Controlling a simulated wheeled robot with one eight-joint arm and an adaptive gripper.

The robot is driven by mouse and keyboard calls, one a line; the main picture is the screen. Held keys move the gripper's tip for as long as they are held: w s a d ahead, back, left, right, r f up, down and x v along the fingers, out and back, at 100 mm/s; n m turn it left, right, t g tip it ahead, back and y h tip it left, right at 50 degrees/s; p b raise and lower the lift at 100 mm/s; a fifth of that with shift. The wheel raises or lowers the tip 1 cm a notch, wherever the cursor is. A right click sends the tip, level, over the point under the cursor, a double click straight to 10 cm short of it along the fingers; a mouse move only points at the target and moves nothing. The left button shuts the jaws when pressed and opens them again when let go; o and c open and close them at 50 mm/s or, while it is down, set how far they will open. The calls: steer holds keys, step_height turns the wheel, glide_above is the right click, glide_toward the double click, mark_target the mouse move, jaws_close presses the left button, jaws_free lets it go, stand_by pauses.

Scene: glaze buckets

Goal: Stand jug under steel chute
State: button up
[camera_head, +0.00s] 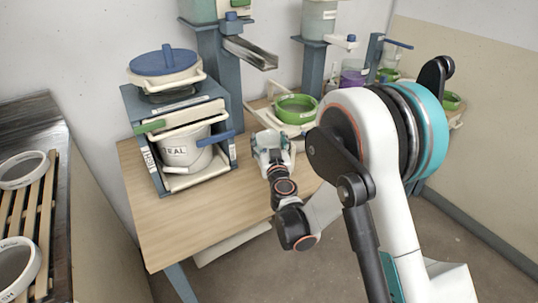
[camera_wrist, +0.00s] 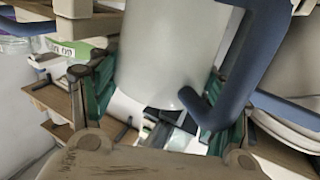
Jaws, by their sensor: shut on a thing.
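A pale jug (camera_wrist: 165,55) with a thick blue handle (camera_wrist: 243,70) fills the middle of the wrist view, between the green fingers of my gripper (camera_wrist: 168,110). The gripper is shut on it. In the head view my gripper (camera_head: 272,146) is low over the table's right part, in front of and below the steel chute (camera_head: 251,53). The jug cannot be clearly told from the gripper there. The chute is an open sloping trough fixed to a blue-grey post, its lower end pointing right.
A blue rack (camera_head: 156,176) on the wooden table (camera_head: 180,232) holds a labelled white bucket (camera_head: 187,151). A blue-lidded pot (camera_head: 166,66) stands on top. The table's front left is clear.

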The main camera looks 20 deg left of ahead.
step_height(320, 180, down, 4)
steer(key=shift+f+b, duration=0.2)
steer(key=shift+b, duration=0.6)
steer(key=shift+r, duration=0.1)
steer(key=o, duration=1.1)
